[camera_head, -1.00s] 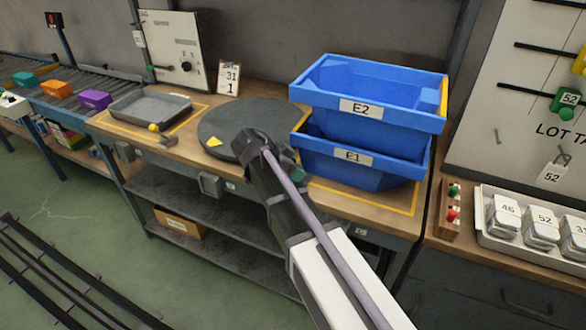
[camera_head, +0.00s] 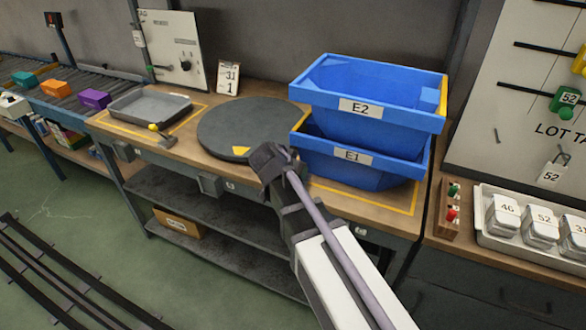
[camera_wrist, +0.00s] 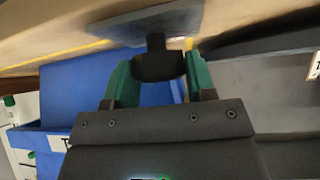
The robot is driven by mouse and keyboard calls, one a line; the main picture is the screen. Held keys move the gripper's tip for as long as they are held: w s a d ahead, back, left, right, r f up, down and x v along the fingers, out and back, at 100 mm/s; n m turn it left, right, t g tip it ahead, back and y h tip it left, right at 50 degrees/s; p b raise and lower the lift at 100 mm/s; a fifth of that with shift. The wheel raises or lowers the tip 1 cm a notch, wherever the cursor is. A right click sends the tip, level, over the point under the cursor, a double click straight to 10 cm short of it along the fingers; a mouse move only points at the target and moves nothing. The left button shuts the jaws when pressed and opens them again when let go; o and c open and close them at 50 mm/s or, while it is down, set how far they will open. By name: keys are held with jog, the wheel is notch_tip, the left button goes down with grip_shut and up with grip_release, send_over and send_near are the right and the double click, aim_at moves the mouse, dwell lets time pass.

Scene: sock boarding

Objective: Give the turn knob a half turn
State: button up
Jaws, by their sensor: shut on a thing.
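The round dark grey turntable (camera_head: 240,122) lies on the wooden bench, with a yellow wedge mark (camera_head: 241,150) near its front rim. In the wrist view a dark knob (camera_wrist: 157,66) on a short stem stands between the green fingers of my gripper (camera_wrist: 160,78). The fingers are shut on the knob, one on each side. The stem meets the grey-blue underside or face of a plate (camera_wrist: 125,28), which looks like the turntable. In the head view my gripper (camera_head: 270,160) is at the turntable's front right rim and hides the knob.
Blue bins E2 (camera_head: 320,92) and E1 (camera_head: 310,158) are stacked close at the turntable's right. A grey tray (camera_head: 185,103) lies to the left, with a yellow-knobbed lever (camera_head: 154,127) before it.

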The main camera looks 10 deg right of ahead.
jog(key=n+t+y, duration=0.1)
jog(key=n+y, duration=0.1)
jog(key=n, duration=0.1)
jog(key=n+t+y, duration=0.1)
jog(key=n+y, duration=0.1)
jog(key=n, duration=0.1)
jog(key=shift+s+d+n, duration=0.1)
jog(key=shift+d+n, duration=0.1)
jog(key=shift+n, duration=0.1)
jog(key=shift+y, duration=0.3)
jog(key=o, duration=0.9)
